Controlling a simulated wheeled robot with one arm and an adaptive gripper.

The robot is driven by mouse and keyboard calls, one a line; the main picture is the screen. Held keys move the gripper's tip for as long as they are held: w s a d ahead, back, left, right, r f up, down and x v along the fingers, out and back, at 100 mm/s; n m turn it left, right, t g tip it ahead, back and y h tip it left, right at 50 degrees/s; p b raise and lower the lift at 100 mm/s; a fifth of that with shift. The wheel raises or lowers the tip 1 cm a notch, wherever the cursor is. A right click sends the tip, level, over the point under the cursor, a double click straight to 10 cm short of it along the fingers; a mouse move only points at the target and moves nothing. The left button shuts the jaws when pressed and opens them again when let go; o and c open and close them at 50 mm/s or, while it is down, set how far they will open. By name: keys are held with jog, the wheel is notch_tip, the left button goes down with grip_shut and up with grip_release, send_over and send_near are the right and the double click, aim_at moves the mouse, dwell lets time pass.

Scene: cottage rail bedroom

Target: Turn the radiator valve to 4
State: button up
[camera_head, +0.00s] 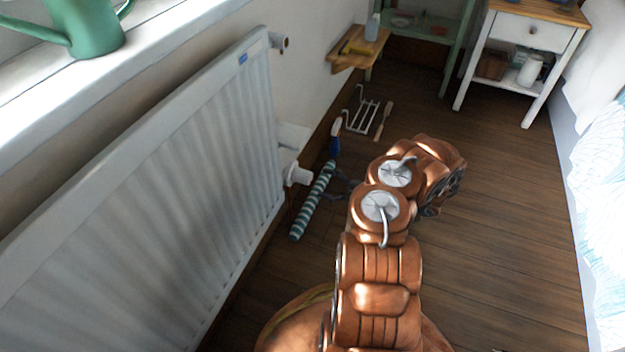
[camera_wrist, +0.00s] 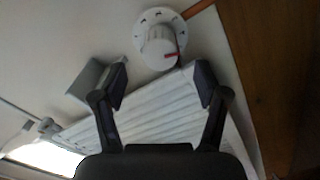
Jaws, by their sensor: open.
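The radiator (camera_head: 150,190) is a white ribbed panel on the left wall in the head view. Its valve (camera_head: 298,175) is a white knob low at the radiator's far end. In the wrist view the valve knob (camera_wrist: 160,48) sits at top centre, in front of a pale round dial with dark marks too small to read. A red mark on the knob points to the lower right. My gripper (camera_wrist: 160,82) is open and empty, its two dark fingers apart below the knob in the picture and not closed around it. In the head view my gripper (camera_head: 338,185) is just right of the valve.
A teal-and-white striped roll (camera_head: 313,202) lies below the valve by the wall. A blue-and-white item (camera_head: 335,140), a wire rack (camera_head: 362,110) and a wooden stick (camera_head: 383,121) are beyond. A nightstand (camera_head: 522,35) and bed (camera_head: 605,170) bound the right. Floor (camera_head: 490,220) between is clear.

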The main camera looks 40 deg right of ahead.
jog(key=shift+v, duration=1.8)
jog(key=shift+a, duration=0.1)
